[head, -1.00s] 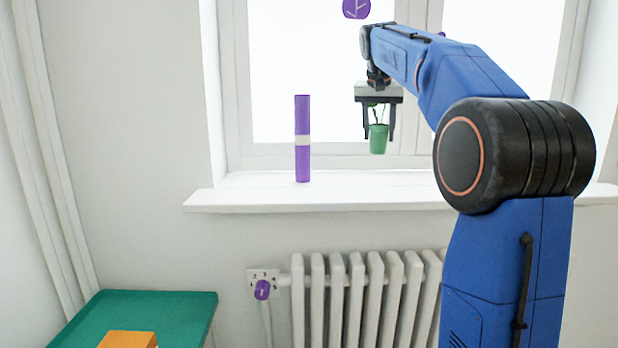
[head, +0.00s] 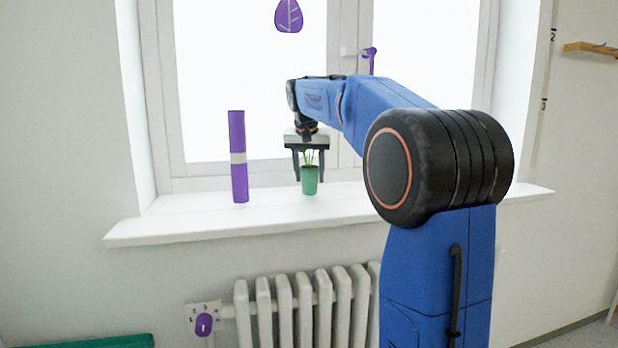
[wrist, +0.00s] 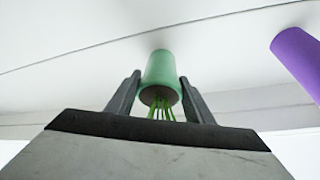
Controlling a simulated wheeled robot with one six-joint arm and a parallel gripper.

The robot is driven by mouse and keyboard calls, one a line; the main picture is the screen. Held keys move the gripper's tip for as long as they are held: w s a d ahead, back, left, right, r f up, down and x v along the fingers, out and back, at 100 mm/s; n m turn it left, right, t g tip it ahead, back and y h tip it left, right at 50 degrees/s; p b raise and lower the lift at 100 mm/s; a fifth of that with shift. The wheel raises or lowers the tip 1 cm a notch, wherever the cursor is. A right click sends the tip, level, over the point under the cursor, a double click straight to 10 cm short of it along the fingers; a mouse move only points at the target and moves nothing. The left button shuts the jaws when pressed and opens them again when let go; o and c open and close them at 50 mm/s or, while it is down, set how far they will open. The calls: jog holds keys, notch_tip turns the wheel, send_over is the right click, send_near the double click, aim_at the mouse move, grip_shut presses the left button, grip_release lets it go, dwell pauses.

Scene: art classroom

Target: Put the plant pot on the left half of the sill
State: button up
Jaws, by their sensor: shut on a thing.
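The plant pot (head: 310,181) is small and green with thin green leaves. My gripper (head: 310,178) is above it, pointing down, with its two fingers on either side of the pot and shut on it. The pot is upright at the sill, a little left of the middle of its visible length; I cannot tell whether its base touches. The white sill (head: 165,228) runs below the window, its right part partly hidden by my arm. In the wrist view the pot (wrist: 161,70) sits between the fingers (wrist: 160,78), seen from its leafy end.
A radiator (head: 300,305) is below. A purple leaf shape (head: 288,15) shows against the window. The sill's left end is clear.

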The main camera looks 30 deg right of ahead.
jog(key=shift+f, duration=0.45)
jog(key=o, duration=1.3)
jog(key=shift+f, duration=0.1)
jog(key=v, duration=1.2)
jog(key=shift+s, duration=0.1)
